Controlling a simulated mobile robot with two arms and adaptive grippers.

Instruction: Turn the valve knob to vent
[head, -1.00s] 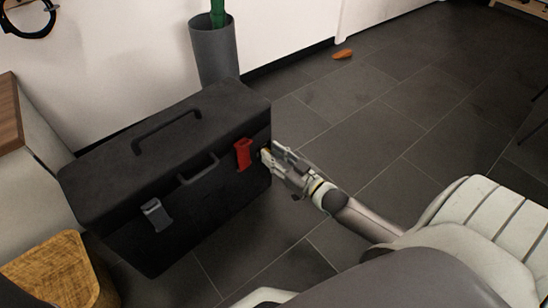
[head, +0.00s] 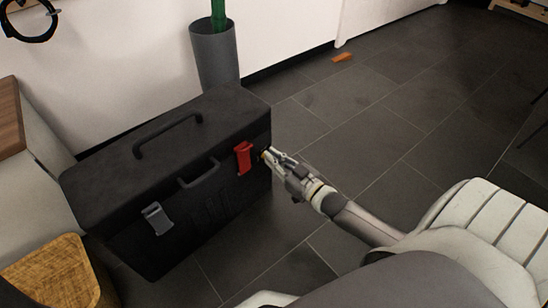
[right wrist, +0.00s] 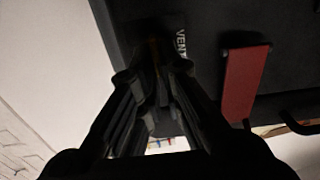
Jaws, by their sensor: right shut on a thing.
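A black case (head: 150,190) stands on the floor. Its front has a red latch (head: 243,158), which also shows in the right wrist view (right wrist: 244,84), and a grey latch (head: 157,219). My right gripper (head: 267,155) is at the right end of the case's front, just right of the red latch. Its fingers (right wrist: 157,62) are closed together on the small valve knob, which is mostly hidden; a dim yellowish bit shows between them in the right wrist view. The white "VENT" lettering (right wrist: 181,44) is on the case beside the fingertips. My left gripper is not in view.
A grey bin (head: 215,58) with a green thing in it stands behind the case by the wall. A woven basket (head: 50,272) is at the front left. An orange block (head: 342,57) lies on the far floor. The tiled floor right of the case is clear.

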